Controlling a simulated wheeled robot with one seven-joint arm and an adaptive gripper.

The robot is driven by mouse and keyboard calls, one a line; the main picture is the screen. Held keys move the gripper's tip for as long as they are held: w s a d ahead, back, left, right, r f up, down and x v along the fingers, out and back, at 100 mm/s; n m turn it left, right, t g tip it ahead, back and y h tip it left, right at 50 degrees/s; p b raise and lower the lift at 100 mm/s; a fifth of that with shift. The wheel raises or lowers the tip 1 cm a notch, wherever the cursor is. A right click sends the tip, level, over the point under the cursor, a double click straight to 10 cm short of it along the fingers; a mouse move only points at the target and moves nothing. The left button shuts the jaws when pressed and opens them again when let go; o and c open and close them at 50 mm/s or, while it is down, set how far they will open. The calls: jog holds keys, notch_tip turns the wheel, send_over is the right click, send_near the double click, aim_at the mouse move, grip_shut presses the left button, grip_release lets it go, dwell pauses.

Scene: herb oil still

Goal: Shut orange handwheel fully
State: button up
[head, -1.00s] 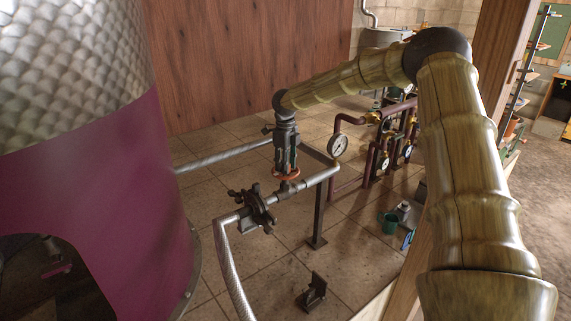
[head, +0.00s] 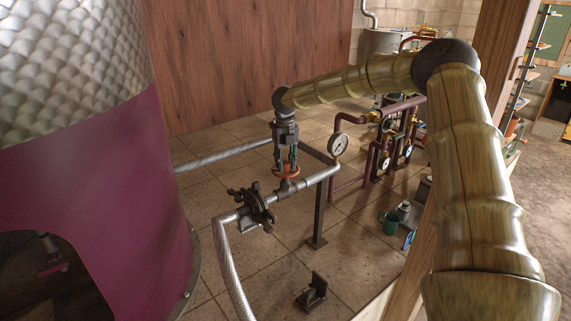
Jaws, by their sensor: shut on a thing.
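The orange handwheel (head: 286,170) sits on a grey metal pipe (head: 310,180) near the middle of the head view. My gripper (head: 286,163) points straight down from above and is shut on the handwheel. The gripper's fingers hide part of the wheel, and its far side is hard to see. How far the wheel is turned cannot be told from this view.
A dark clamp fitting (head: 258,207) and a braided hose (head: 231,265) are left of the handwheel. A pressure gauge (head: 338,145) stands close to its right. The large purple still (head: 100,200) fills the left. A dark bracket (head: 312,291) lies on the tiled floor.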

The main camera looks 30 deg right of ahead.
aim_at(286, 162)
jog(key=m+b, duration=0.1)
jog(key=m, duration=0.4)
jog(key=shift+w+d+m, duration=0.1)
jog(key=shift+m, duration=0.2)
jog(key=m, duration=0.5)
jog(key=shift+r+m+b, duration=0.1)
jog(key=shift+m+b, duration=0.3)
jog(key=o, duration=1)
notch_tip(286, 162, up, 12)
dwell(0.4)
